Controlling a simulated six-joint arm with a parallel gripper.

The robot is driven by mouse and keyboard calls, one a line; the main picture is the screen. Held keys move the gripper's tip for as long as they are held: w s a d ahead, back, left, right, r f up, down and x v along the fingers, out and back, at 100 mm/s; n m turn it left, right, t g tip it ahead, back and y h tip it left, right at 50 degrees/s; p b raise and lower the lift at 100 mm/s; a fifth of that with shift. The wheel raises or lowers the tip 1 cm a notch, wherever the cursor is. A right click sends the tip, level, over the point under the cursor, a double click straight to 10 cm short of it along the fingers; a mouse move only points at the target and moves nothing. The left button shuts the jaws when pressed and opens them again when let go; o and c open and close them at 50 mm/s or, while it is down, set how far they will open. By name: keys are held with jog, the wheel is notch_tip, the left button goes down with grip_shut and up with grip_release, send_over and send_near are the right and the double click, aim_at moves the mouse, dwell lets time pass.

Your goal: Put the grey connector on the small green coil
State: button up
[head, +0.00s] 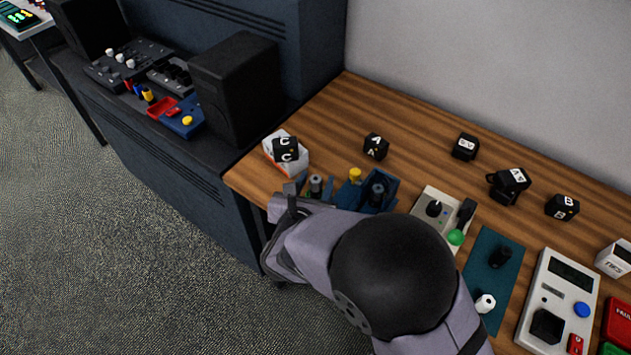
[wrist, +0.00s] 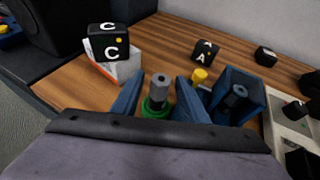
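The grey connector (wrist: 160,87) stands upright between the two blue fingers of my gripper (wrist: 158,101). It also shows in the head view (head: 316,183). A small green coil (wrist: 154,108) shows at its base; the connector appears to rise from the coil's middle, but its lower end is hidden, so I cannot tell how it is seated. My gripper is open, with a visible gap between each finger and the connector.
Right of my gripper are a yellow piece (wrist: 199,75) and a blue box (wrist: 258,82) holding a black plug (wrist: 237,95). A cube marked C (head: 286,149) sits on a white-and-orange box (head: 299,166) at the left. Other lettered cubes stand behind, with bare wood between them.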

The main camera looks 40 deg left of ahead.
jog(key=shift+r, duration=0.15)
jog(key=shift+s, duration=0.2)
jog(key=b+v, duration=0.1)
jog(key=v, duration=1)
jog(key=shift+s+d+r, duration=0.2)
jog(key=shift+d, duration=0.05)
